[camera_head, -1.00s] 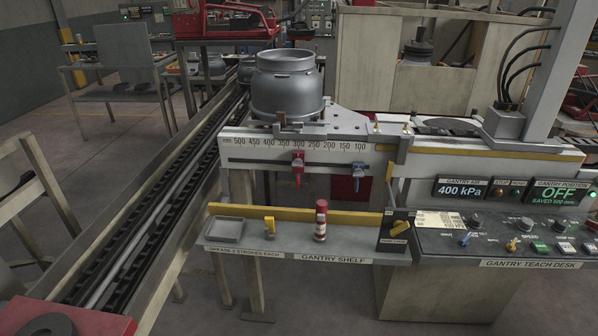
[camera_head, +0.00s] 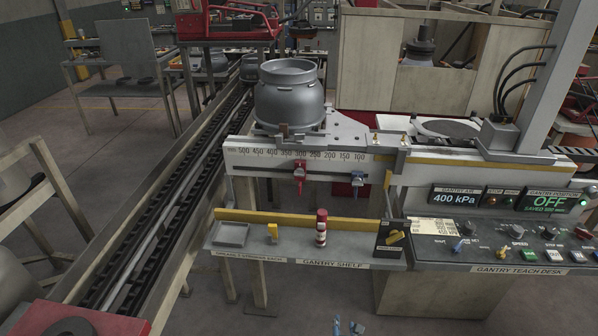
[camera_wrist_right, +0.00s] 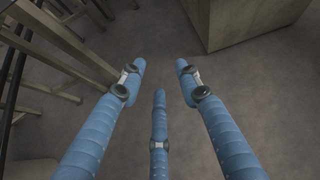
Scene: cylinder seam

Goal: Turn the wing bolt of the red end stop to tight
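The red end stop (camera_head: 299,172) hangs on the front of the white scale rail, near the 300 mark. Its wing bolt is too small to tell how it is turned. A blue end stop (camera_head: 357,180) sits further right on the same rail. My right gripper (camera_head: 345,326) shows only as blue fingertips at the bottom edge of the head view, well below and in front of the shelf. In the right wrist view its three blue fingers (camera_wrist_right: 160,85) are spread apart with nothing between them, above the floor. My left gripper is not in view.
The gantry shelf (camera_head: 345,257) juts out below the rail, with a red-and-white can (camera_head: 321,228), a yellow item (camera_head: 273,232) and a grey tray (camera_head: 232,234). A grey cylinder (camera_head: 289,95) stands above the rail. The teach desk (camera_head: 520,269) is at right. Floor in front is clear.

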